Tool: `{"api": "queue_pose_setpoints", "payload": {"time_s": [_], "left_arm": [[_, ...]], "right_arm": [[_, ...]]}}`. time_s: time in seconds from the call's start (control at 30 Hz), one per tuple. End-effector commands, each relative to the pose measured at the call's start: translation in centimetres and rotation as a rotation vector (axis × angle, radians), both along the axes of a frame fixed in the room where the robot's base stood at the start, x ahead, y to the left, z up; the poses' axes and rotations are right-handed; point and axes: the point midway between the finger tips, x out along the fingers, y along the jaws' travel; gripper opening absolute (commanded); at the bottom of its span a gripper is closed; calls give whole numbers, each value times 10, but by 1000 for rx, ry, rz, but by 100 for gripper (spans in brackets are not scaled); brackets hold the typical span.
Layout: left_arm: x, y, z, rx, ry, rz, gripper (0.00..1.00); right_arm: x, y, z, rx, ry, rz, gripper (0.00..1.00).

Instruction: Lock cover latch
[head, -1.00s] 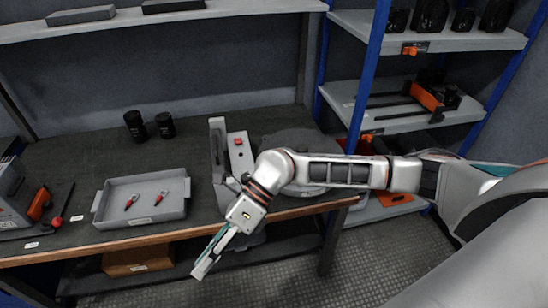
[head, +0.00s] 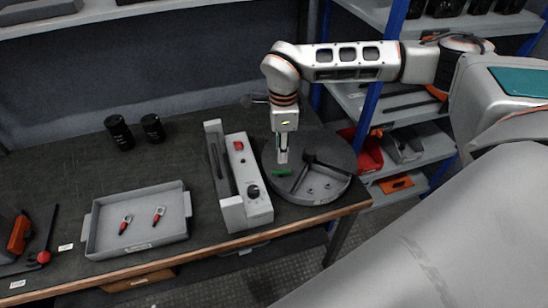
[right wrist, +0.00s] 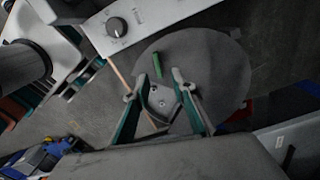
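A small green bar (head: 281,172), perhaps the latch handle, is on the round dark grey turntable (head: 338,153) at the table's right end. My right gripper (head: 283,158) points down just above the bar. In the right wrist view, the green bar (right wrist: 157,66) lies just beyond the tips of my right gripper (right wrist: 160,76). Its fingers are spread, with nothing visibly held between them. A grey plate with holes (right wrist: 163,100) shows between the fingers. I cannot tell whether the latch is locked. My left gripper is not in view.
A light grey box with a red button and black knob (head: 240,160) stands just left of the turntable. A grey tray (head: 95,225) with two red-tipped clips is farther left. Two black cylinders (head: 119,132) stand behind it. A blue-posted shelf (head: 368,90) is at right.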

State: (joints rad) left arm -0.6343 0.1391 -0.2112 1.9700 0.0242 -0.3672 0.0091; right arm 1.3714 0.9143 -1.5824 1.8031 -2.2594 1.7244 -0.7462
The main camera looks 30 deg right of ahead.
Motion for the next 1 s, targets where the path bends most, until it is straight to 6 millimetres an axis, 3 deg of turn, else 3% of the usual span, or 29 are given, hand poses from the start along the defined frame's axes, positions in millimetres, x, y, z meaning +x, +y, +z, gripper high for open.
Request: {"api": "queue_pose_setpoints", "payload": {"time_s": [0.3, 0.5, 0.9, 1.0], "left_arm": [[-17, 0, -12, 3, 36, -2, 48], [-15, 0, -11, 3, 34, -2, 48], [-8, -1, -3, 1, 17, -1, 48], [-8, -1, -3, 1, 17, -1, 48]], "right_arm": [[-2, 1, -44, 0, 5, 0, 25], [-1, 0, -68, 0, 3, 0, 25], [-1, 1, -76, 2, 1, 1, 25], [-1, 1, -76, 2, 1, 1, 0]]}}
